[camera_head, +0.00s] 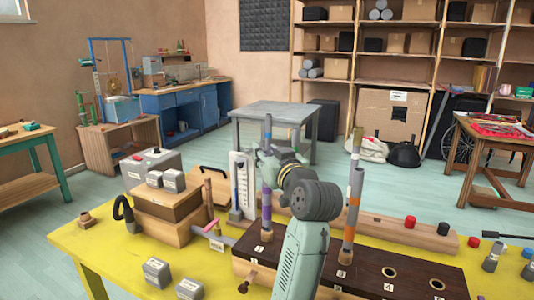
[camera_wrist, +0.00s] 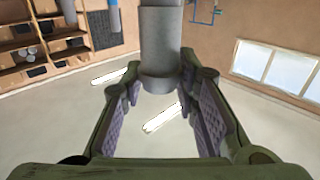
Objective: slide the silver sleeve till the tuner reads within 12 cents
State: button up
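My gripper (camera_head: 266,158) is level with the upper part of the left upright tube (camera_head: 267,130), which stands at hole 1 of the dark wooden block. In the wrist view, a plain grey cylinder (camera_wrist: 160,50), which looks like the silver sleeve, lies between the fingertips of my gripper (camera_wrist: 160,85). A wider collar shows at its end. The fingers are close on both sides, but contact is unclear. Purple bands mark the tube lower down. A tall white scale (camera_head: 243,178) stands just left of it, perhaps the tuner; its reading is too small to make out.
A second upright tube (camera_head: 352,205) with orange bands stands in the block (camera_head: 385,265) near hole 3. Left on the yellow table (camera_head: 95,240) are a wooden box (camera_head: 168,210), a grey box (camera_head: 150,165) and small grey blocks. Red and grey caps stand at right.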

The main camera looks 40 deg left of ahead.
jog(key=o, duration=0.3)
jog(key=shift+o, duration=0.2)
